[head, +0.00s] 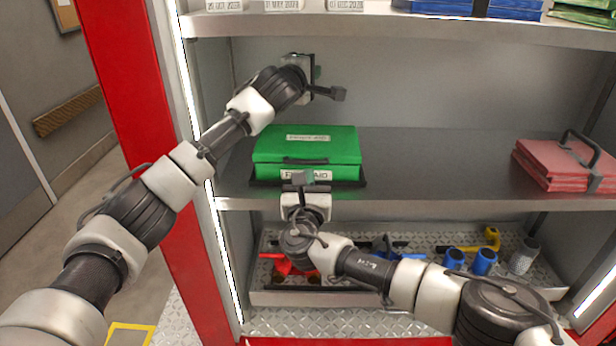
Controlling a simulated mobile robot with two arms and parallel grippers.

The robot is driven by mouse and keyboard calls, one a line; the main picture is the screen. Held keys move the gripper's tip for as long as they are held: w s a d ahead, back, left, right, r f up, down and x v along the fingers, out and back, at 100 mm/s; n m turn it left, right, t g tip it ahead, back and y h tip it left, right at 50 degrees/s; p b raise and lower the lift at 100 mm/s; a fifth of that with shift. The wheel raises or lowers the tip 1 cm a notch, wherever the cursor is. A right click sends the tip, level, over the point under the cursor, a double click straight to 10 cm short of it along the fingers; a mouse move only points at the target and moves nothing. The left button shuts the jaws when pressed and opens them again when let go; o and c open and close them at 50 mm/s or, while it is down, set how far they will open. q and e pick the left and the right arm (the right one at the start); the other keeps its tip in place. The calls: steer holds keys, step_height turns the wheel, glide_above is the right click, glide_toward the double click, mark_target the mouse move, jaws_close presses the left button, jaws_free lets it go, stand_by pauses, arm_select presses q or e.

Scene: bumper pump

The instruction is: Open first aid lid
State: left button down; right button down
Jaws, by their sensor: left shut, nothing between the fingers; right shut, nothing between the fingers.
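The green first aid box (340,150) lies flat on the middle shelf on a dark base, with its lid down and its handle and white label facing me. My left gripper (338,94) is above and behind the box's top, shut and empty, apart from the lid. My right gripper (302,178) is at the box's front face, shut and empty, and covers part of the front label. I cannot tell whether its fingertips touch the box.
Red folded packs (565,165) with a dark strap lie at the right of the grey shelf (440,160). An upper shelf (420,28) runs overhead. A lower tray (350,298) holds blue, red and yellow parts. The shelf between box and packs is clear.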

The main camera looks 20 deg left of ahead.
steer(key=shift+w+r, duration=0.15)
steer(key=shift+r, duration=0.05)
steer(key=shift+r+g, duration=0.3)
steer(key=shift+r, duration=0.45)
arm_select(q)
steer(key=c, duration=1.2)
jaws_free()
steer(key=shift+o, duration=0.2)
steer(key=shift+s, duration=0.1)
